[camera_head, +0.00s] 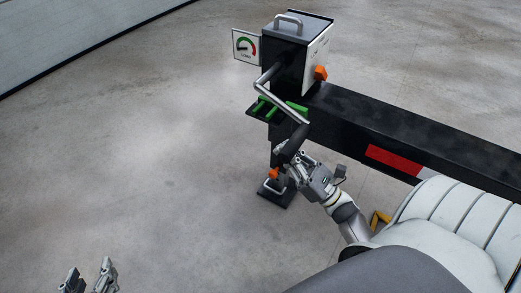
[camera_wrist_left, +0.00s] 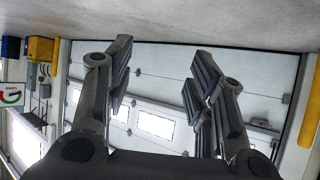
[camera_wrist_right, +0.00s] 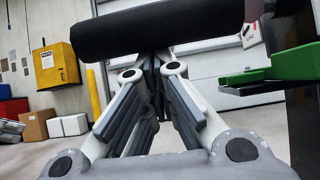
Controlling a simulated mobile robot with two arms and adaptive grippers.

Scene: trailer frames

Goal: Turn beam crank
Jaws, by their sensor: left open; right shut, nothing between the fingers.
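The beam crank (camera_head: 285,104) is a bent metal rod coming out of a black and grey box (camera_head: 285,65) on the beam's end. Its black handle (camera_head: 292,144) points down toward my right gripper (camera_head: 287,166). The right gripper's fingers are closed together and empty. In the right wrist view the handle (camera_wrist_right: 150,30) lies across, just beyond the fingertips (camera_wrist_right: 155,62); I cannot tell whether they touch. My left gripper (camera_head: 88,281) is open and empty at the lower left, far from the crank; its spread fingers show in the left wrist view (camera_wrist_left: 160,75).
A black beam (camera_head: 385,125) with a red and white strip runs right from the box. A gauge plate (camera_head: 246,46) stands left of the box, an orange knob (camera_head: 320,73) on its right side. Green parts (camera_head: 265,104) sit below. The floor at left is clear.

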